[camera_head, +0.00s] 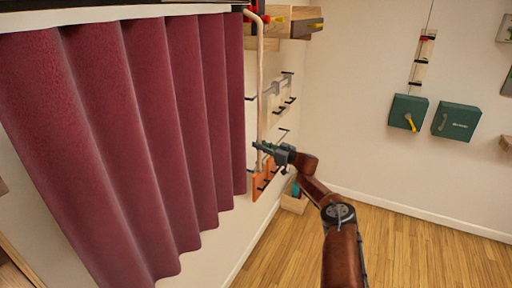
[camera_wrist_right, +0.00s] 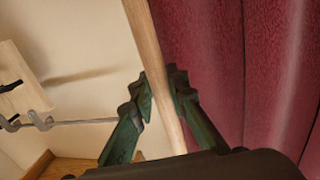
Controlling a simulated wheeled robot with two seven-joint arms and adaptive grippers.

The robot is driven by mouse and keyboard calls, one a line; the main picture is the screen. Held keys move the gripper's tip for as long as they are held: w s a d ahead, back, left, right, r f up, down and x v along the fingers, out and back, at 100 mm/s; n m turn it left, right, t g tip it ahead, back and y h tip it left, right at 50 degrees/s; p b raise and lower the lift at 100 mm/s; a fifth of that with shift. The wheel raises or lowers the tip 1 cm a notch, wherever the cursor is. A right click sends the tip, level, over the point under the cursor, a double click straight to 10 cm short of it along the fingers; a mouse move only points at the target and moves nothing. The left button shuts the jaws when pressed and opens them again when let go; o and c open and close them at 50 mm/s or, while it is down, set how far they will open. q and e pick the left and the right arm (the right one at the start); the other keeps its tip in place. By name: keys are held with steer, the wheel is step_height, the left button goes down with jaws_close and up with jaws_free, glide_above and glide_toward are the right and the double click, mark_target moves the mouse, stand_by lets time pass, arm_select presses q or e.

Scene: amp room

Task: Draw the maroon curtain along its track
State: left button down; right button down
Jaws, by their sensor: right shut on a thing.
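The maroon curtain (camera_head: 130,130) hangs in folds across the left of the head view, spread below its track (camera_head: 110,14). It also fills the right of the right wrist view (camera_wrist_right: 250,60). A pale wooden rod (camera_head: 261,70) hangs from the track's right end, just beside the curtain's right edge. My right gripper (camera_head: 257,146) is shut on this rod; in the right wrist view the rod (camera_wrist_right: 158,60) runs between its green fingers. My left gripper is not in view.
A wall rack with hooks and tools (camera_head: 280,95) is right behind the rod, with a wooden shelf (camera_head: 288,22) above. An open wooden box (camera_head: 294,203) stands on the floor below. Green boxes (camera_head: 407,112) hang on the far wall. The wooden floor (camera_head: 400,250) at right is clear.

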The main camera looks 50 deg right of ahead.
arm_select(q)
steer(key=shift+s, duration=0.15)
arm_select(e)
steer(key=shift+d+r, duration=0.15)
steer(key=shift+d, duration=0.05)
steer(key=c, duration=1.9)
jaws_free()
steer(key=shift+d, duration=0.2)
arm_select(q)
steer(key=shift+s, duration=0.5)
arm_select(e)
steer(key=shift+a, duration=0.15)
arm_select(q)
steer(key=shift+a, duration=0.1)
arm_select(e)
steer(key=shift+f, duration=0.2)
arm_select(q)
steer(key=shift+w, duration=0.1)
arm_select(e)
steer(key=shift+s+d, duration=0.15)
steer(key=shift+s, duration=1.85)
steer(key=shift+s+d, duration=0.15)
steer(key=shift+s, duration=1.85)
steer(key=shift+s+d, duration=0.15)
steer(key=shift+s, duration=1.85)
